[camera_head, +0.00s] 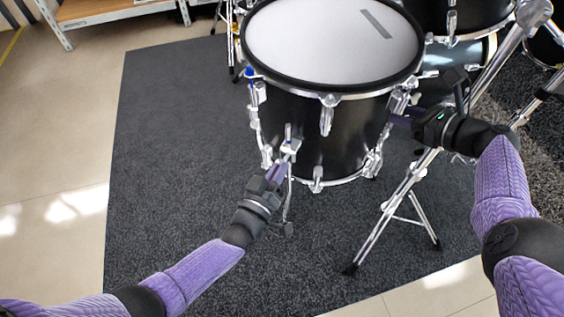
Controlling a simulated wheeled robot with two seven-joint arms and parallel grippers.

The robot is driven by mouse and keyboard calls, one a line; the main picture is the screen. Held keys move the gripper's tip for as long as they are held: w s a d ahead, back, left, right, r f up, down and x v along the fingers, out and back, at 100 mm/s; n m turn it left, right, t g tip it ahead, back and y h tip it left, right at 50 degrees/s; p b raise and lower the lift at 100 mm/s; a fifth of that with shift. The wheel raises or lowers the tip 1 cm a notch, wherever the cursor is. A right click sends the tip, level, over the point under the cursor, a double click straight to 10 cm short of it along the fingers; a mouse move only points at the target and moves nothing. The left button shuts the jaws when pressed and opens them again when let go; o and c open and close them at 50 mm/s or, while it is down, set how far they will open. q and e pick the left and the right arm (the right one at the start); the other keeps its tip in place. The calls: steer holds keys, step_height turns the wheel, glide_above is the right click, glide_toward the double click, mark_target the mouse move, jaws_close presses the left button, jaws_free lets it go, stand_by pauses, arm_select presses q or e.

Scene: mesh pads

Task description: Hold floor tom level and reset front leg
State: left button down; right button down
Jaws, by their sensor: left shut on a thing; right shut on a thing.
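The floor tom (340,130) stands at the top centre, with a black shell, chrome lugs and a white head (325,45) that bears a grey strip. Its front leg (287,200) is a thin chrome rod at the shell's lower front left, running through a bracket (290,147). My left gripper (278,172) is shut at this leg, just below the bracket. My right gripper (398,119) is shut on the tom's right side, by the chrome hardware (397,103) there. The fingertips are partly hidden against the chrome in both places.
A chrome stand (400,190) with splayed legs stands right of the tom, close to my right forearm. More drums (465,15) are behind it. A shelf (110,12) is at the top left. The dark carpet (170,150) is clear on the left.

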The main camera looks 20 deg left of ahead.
arm_select(q)
steer(key=m, duration=0.4)
arm_select(e)
steer(key=shift+r, duration=0.1)
arm_select(q)
steer(key=c, duration=1.1)
jaws_free()
steer(key=shift+m, duration=0.9)
steer(key=o, duration=0.5)
steer(key=shift+c, duration=0.2)
steer(key=shift+s, duration=0.1)
steer(key=s+a, duration=0.1)
steer(key=s, duration=1)
steer(key=shift+s+a+f, duration=0.3)
steer(key=shift+a, duration=0.05)
arm_select(e)
steer(key=shift+c, duration=1.4)
jaws_free()
